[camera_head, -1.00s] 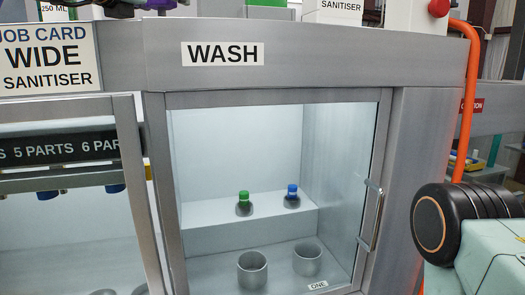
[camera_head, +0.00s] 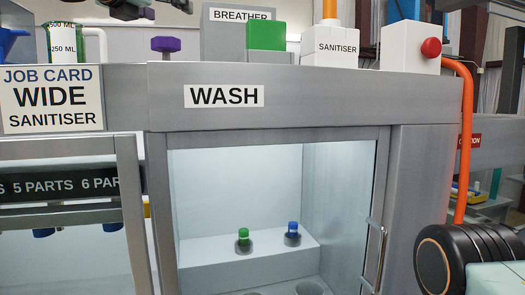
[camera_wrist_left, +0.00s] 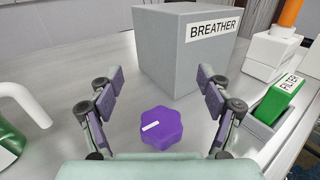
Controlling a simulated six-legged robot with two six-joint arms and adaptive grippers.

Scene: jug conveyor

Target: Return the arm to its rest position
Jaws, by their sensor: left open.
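My left gripper (camera_head: 150,10) shows only partly at the top edge of the head view, above the bench top. In the left wrist view its two fingers (camera_wrist_left: 161,88) are spread wide and nothing is between their pads. A purple lobed knob (camera_wrist_left: 161,128) with a white mark stands on the bench below and between the fingers, apart from them. The knob also shows in the head view (camera_head: 166,45), under the gripper. My right gripper is not in view.
A grey BREATHER box (camera_wrist_left: 180,55) stands beyond the knob, with a green FILTER block (camera_wrist_left: 279,98) to its right. A jug (camera_wrist_left: 20,125) is at left. In the head view are the SANITISER box (camera_head: 331,50), a red button (camera_head: 431,48) and the WASH cabinet (camera_head: 240,185).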

